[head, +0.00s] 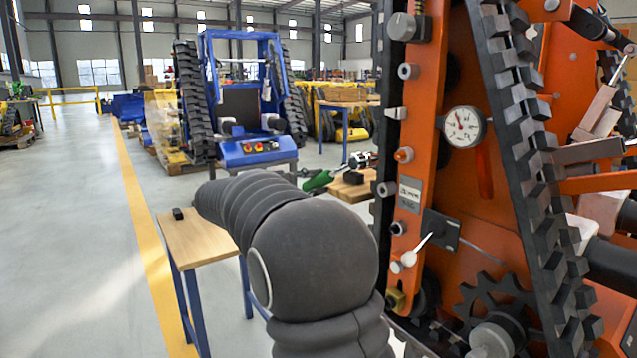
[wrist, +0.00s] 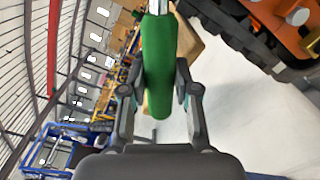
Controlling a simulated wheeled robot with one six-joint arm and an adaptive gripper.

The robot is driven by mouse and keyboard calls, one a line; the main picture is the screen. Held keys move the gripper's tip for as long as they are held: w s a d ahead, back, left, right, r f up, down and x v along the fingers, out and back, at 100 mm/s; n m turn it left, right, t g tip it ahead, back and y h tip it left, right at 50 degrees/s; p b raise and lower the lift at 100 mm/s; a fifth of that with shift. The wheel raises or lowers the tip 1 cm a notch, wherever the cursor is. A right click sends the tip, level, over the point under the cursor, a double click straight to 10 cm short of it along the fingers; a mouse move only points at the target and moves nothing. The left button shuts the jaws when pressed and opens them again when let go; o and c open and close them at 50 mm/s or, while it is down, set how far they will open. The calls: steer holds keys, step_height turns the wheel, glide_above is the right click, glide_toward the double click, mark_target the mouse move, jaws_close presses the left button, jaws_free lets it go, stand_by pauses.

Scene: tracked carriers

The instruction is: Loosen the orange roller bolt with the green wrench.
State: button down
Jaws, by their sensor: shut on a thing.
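The green wrench (head: 318,181) has a green handle and a metal shaft pointing right, toward the orange carrier. In the wrist view its green handle (wrist: 158,65) lies between the fingers of my gripper (wrist: 160,92), which is shut on it. The shaft runs out of the top of that view, so its far end is hidden there. In the head view my arm covers most of the gripper. An orange-capped bolt (head: 403,155) sits on the carrier's upright plate, right of the wrench and apart from it. A brass hex bolt (head: 396,300) sits lower; I cannot tell which is the roller bolt.
The orange carrier (head: 425,75) with its black track (head: 530,130) fills the right side. A gauge (head: 463,127) and white lever (head: 418,248) stick out. A wooden bench (head: 195,240) stands left, another wooden top behind the arm. A blue carrier (head: 245,150) stands back; the left floor is clear.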

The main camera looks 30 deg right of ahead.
steer(key=shift+d+f+m+b, duration=0.1)
steer(key=shift+f+m+b, duration=0.4)
steer(key=shift+f+b, duration=0.4)
steer(key=shift+w+r+b, duration=0.2)
steer(key=shift+w+b, duration=0.05)
steer(key=shift+b, duration=0.65)
steer(key=shift+m, duration=0.8)
steer(key=r, duration=0.1)
steer(key=r+b, duration=0.1)
steer(key=r, duration=0.2)
steer(key=shift+w+r+b, duration=0.3)
steer(key=shift+w+r, duration=0.1)
steer(key=shift+r+m, duration=0.3)
steer(key=shift+r, duration=0.1)
steer(key=shift+d, duration=0.15)
